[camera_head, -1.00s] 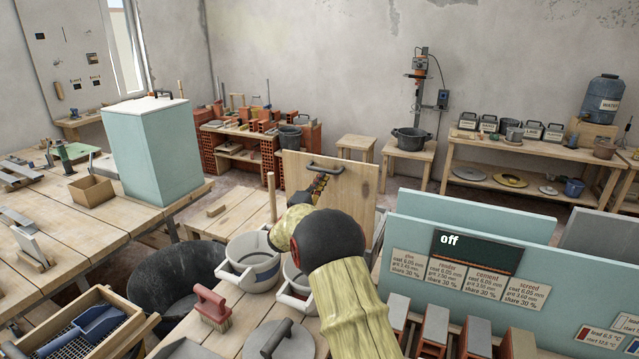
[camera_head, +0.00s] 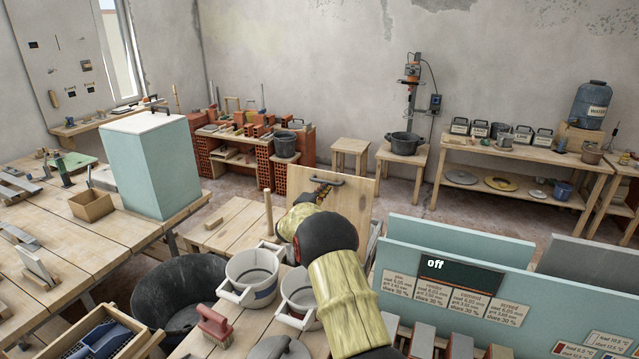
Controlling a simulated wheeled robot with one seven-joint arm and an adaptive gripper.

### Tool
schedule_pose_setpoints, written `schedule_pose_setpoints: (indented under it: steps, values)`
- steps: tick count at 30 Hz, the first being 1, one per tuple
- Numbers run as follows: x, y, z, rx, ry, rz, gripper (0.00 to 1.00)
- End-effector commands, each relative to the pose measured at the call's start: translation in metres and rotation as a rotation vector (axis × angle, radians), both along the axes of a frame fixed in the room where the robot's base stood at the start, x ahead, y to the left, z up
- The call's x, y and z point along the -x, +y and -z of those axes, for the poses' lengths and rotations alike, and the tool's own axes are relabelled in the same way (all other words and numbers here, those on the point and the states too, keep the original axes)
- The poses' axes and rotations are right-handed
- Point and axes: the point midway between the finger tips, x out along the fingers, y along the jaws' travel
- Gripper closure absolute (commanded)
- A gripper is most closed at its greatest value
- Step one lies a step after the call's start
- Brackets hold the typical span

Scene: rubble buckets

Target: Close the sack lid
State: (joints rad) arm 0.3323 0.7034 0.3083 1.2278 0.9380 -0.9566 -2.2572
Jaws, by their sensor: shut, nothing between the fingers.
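A wooden board with a dark handle, which looks like the sack lid (camera_head: 358,198), stands raised and tilted beyond my arm. What lies under it is mostly hidden by my arm and the blue-green panels. My gripper (camera_head: 322,190) is shut and empty, with its striped fingers in front of the board near the left end of the handle (camera_head: 329,180). I cannot tell whether they touch it. My forearm hides the board's lower part.
White buckets (camera_head: 253,275) stand below my arm, beside a red brush (camera_head: 214,325) and a black tub (camera_head: 180,290). A wooden post (camera_head: 268,213) rises left of my gripper. Blue-green panels (camera_head: 470,262) stand on the right. A tall blue-green box (camera_head: 155,165) stands on the left table.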

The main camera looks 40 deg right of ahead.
Motion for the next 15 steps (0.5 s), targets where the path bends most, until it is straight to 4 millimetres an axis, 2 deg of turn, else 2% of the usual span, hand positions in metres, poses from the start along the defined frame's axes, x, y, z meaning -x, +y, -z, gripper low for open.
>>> schedule_pose_setpoints:
  steps: [1, 3, 15]
  values:
    - [-0.003, -0.007, -0.009, -0.015, 0.01, 0.001, 1.0]
    - [-0.008, -0.015, -0.01, -0.038, 0.022, 0.003, 1.0]
    - [-0.034, -0.058, -0.004, -0.15, 0.087, 0.0, 1.0]
